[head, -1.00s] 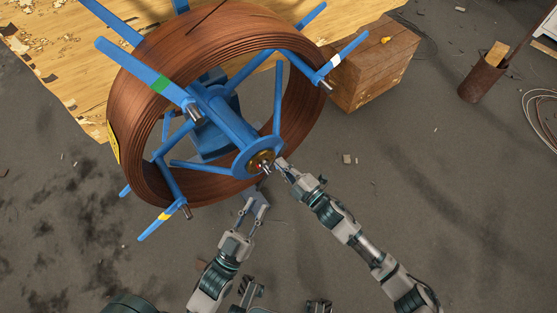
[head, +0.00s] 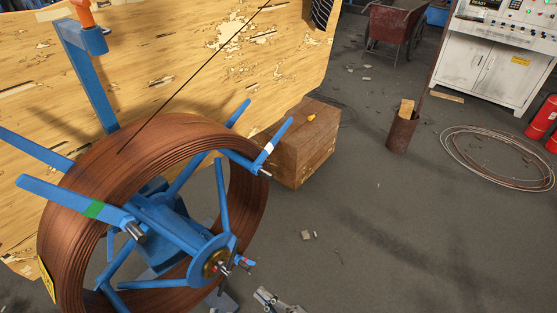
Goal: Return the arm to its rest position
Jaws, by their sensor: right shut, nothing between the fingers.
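My right gripper (head: 263,295) shows at the bottom edge of the head view. It is shut and empty, below and right of the reel's hub (head: 217,263), with a gap between them. Most of my right arm is out of the picture. The blue spoked reel (head: 165,220) carries a thick brown coil (head: 85,190) and stands at the lower left. A small red-marked piece (head: 246,262) sticks out beside the hub. My left gripper is not in view.
A wooden crate (head: 300,150) stands behind the reel. A worn yellow panel (head: 190,50) fills the upper left. A rusty tube (head: 402,132), a wire coil (head: 490,160), a control cabinet (head: 495,60) and red extinguishers (head: 543,118) stand right. The grey floor at lower right is mostly clear.

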